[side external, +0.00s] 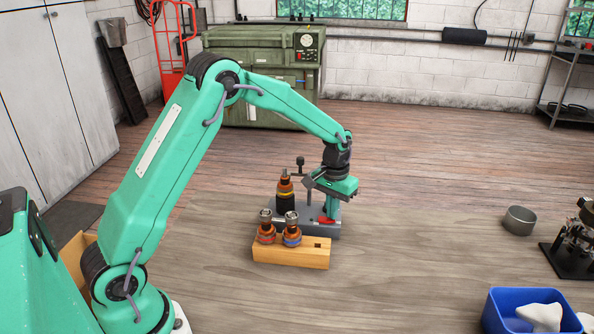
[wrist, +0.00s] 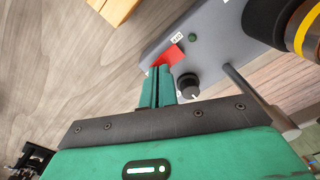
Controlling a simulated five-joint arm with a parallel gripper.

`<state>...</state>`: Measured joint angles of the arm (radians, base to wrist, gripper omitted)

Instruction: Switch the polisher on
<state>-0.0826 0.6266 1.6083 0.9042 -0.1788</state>
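The polisher (side external: 325,230) is a grey base on the table, with a dark and orange banded rotor (side external: 285,198) standing upright at its left. In the wrist view the polisher's grey top (wrist: 205,60) carries a red switch lever (wrist: 171,56), a small white label, a green lamp (wrist: 192,37) and a black knob (wrist: 187,86). The red lever also shows in the side view (side external: 326,220). My gripper (wrist: 160,68) points down at the lever, its green fingers together with nothing visible between them. The fingertips are at the lever's near edge; I cannot tell whether they touch.
A wooden block (side external: 290,254) holding two rotors stands in front of the polisher. The table between the polisher and bowl is clear.

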